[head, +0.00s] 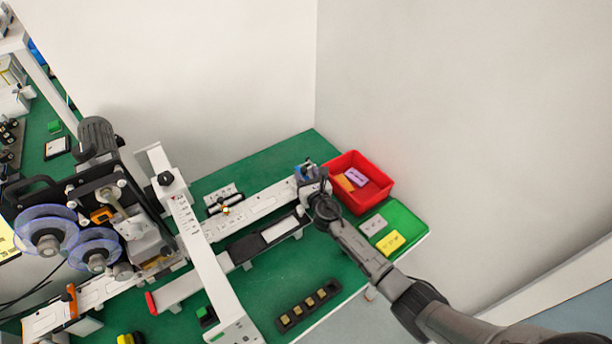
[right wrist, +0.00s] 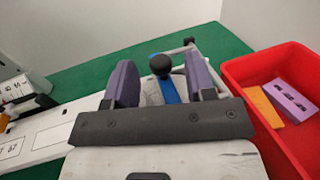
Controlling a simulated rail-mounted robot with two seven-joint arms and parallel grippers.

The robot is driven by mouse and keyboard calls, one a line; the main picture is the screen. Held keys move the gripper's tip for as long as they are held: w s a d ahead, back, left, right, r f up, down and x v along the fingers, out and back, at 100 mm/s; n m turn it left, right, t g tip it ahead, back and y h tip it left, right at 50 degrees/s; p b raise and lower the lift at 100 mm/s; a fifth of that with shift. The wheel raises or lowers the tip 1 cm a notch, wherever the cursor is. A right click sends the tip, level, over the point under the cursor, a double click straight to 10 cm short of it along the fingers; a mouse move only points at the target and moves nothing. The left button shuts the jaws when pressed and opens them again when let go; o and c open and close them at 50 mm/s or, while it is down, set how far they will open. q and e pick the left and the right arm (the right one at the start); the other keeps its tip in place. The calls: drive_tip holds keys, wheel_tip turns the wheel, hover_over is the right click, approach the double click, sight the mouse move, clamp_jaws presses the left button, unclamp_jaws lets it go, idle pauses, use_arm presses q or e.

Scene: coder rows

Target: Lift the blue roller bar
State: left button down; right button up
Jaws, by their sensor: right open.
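The blue roller bar (right wrist: 170,91) shows in the right wrist view as a short blue piece with a black round knob at its far end. It lies between the two purple-grey fingers of my right gripper (right wrist: 161,78), with a visible gap to the left finger. The fingers are open, and contact is not clear. In the head view a little of the blue bar (head: 299,171) shows at the right end of the white rail, partly hidden by my right gripper (head: 308,177). My left gripper is not in view.
A red bin (head: 374,203) with orange and purple pieces stands close to the right of my gripper. A coder machine with blue reels (head: 45,232) fills the left. A dark strip (head: 308,306) lies in front.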

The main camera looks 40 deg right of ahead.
drive_tip(key=shift+w+d, duration=0.1)
drive_tip(key=shift+w, duration=0.2)
clamp_jaws()
idle(0.5)
